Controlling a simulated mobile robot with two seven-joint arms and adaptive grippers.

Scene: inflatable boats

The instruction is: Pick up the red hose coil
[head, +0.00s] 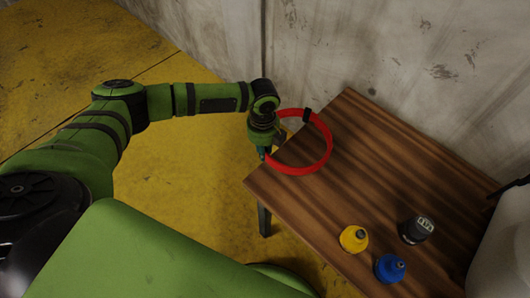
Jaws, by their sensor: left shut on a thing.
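The red hose coil (328,147) is a ring with a black band at its upper side. It shows over the far left corner of the wooden table, and I cannot tell whether it touches the top. My left gripper (267,152) is at the left side of the ring, at the table's edge, and is shut on the coil. The arm and wrist hide part of the fingers. My right gripper is not in view.
The wooden table (310,205) stands by a stained grey wall (400,50). A whitish rounded object (503,250) is at right. Yellow floor (190,190) lies left.

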